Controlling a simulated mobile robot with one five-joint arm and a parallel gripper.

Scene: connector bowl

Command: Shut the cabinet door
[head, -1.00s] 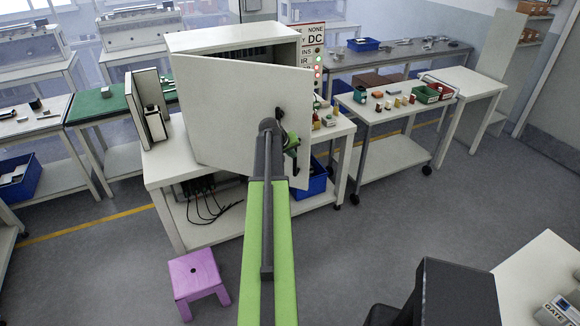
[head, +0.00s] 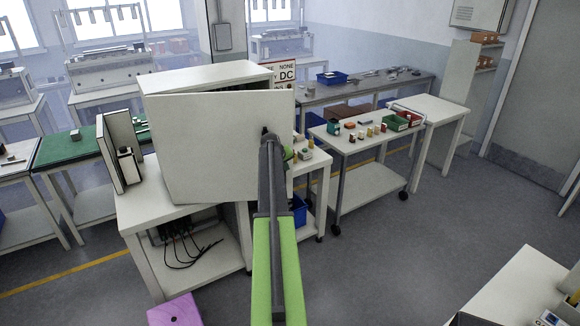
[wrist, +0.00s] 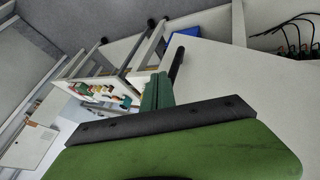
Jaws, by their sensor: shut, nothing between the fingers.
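The white cabinet (head: 205,76) stands on a workbench in the head view. Its flat white door (head: 215,150) stands partly open, with a dark strip of the interior showing above its top edge. A small dark handle (head: 266,131) shows near the door's right side, partly hidden by my arm. My gripper (head: 287,153) is at the door's right part, mostly hidden behind my arm. In the wrist view my green gripper (wrist: 158,92) is shut and empty beside the white door face (wrist: 235,75). A dark bar of the handle (wrist: 176,64) shows close beyond it. Contact cannot be told.
Binders (head: 118,150) stand left of the door on the bench. Black cables (head: 182,243) hang below. A pink stool (head: 175,311) is on the floor in front. A wheeled cart (head: 370,140) with small parts stands to the right. Open floor lies at the right.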

